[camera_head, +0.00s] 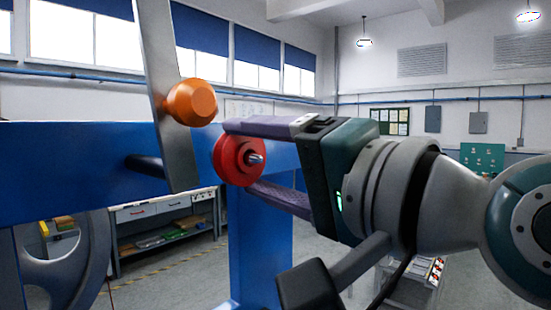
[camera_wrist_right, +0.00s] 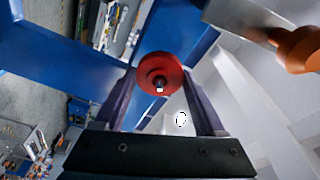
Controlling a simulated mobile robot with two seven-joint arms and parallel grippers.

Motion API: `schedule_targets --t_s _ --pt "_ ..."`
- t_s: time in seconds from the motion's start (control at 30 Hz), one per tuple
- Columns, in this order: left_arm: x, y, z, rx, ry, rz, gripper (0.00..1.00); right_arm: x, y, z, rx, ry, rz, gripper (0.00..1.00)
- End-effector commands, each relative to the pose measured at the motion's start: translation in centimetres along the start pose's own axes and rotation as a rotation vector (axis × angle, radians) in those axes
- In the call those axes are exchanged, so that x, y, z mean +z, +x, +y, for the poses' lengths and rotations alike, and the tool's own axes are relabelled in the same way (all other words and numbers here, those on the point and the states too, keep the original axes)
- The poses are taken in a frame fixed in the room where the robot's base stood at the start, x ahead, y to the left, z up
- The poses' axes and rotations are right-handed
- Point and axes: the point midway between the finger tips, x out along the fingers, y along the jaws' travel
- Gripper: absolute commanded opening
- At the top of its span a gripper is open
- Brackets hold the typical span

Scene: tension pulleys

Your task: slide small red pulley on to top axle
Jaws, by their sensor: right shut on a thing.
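The small red pulley (camera_head: 230,160) is at the blue frame's face, between the two purple fingers of my right gripper (camera_head: 240,159). The gripper is shut on it, one finger above and one below in the head view. A metallic axle tip (camera_head: 257,159) shows at the pulley's centre, so the pulley appears to be around the axle. How far along it sits is unclear. My left gripper is out of view.
A grey lever bar (camera_head: 160,75) with an orange knob (camera_head: 191,102) stands close left of the pulley. A dark peg (camera_head: 146,165) sticks out from the blue frame (camera_head: 60,180). A large grey wheel (camera_head: 98,260) is lower left. Shelves stand behind.

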Motion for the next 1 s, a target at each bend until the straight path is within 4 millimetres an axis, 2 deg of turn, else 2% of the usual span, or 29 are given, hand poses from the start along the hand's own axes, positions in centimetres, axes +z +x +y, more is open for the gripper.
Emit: schedule_targets --t_s 0.03,0.07,0.3,0.57,0.67,0.77,1.0 --pt "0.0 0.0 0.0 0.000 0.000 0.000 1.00 0.0 0.0 0.0 0.000 0.000 0.000 0.12" --pt "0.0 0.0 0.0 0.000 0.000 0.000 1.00 0.0 0.0 0.0 0.000 0.000 0.000 0.73" --pt "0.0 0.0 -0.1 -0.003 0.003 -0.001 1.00 0.0 0.0 0.0 0.000 0.000 -0.001 1.00" --pt "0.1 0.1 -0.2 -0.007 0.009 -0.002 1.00 0.0 -0.1 0.1 0.002 0.000 -0.001 1.00" --pt "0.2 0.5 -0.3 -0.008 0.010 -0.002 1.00 0.1 -0.7 0.3 0.001 -0.001 0.000 1.00" --pt "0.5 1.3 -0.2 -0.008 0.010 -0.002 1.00 0.1 -1.9 0.5 0.001 -0.001 0.001 1.00" --pt "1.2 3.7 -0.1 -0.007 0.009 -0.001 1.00 0.2 -6.4 0.6 0.001 -0.003 0.000 1.00"
